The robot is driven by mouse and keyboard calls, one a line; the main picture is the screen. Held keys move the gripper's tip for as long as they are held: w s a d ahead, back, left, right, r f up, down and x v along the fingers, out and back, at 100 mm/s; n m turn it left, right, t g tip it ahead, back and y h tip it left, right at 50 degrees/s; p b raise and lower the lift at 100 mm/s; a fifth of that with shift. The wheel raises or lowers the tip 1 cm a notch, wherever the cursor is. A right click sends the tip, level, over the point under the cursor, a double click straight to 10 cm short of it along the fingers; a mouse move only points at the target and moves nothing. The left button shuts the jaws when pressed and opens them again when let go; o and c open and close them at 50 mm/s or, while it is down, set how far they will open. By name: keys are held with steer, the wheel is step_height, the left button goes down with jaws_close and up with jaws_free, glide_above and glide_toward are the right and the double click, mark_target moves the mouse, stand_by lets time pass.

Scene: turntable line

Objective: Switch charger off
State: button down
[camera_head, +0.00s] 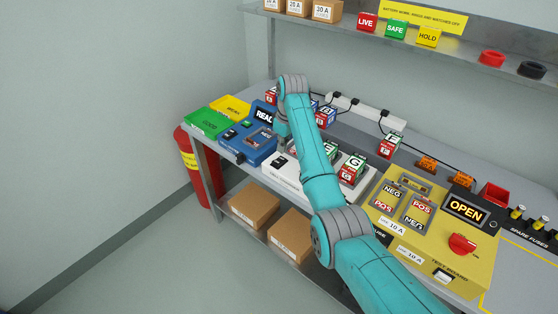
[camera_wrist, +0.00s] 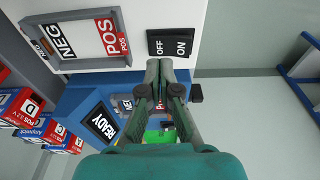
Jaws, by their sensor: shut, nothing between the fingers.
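The white box (camera_head: 284,177) on the bench has a black rocker switch (camera_head: 280,161). In the wrist view the white box (camera_wrist: 190,15) shows the switch (camera_wrist: 170,43) close up, marked OFF and ON. I cannot tell which side is pressed, and I cannot read a name that marks this box as the charger. My gripper (camera_wrist: 160,68) is shut and empty, its tips just beside the switch's lower edge in the picture. Whether they touch it I cannot tell.
A blue unit (camera_head: 256,154) with a READY display (camera_head: 265,115) stands left of the white box. Several labelled batteries stand behind and on the white box, including one marked G (camera_head: 352,168). A yellow test board (camera_head: 385,215) showing OPEN is at right. A shelf (camera_head: 480,55) hangs above.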

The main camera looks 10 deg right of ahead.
mark_target(282, 159)
steer(key=shift+r, duration=2)
steer(key=shift+s, duration=0.1)
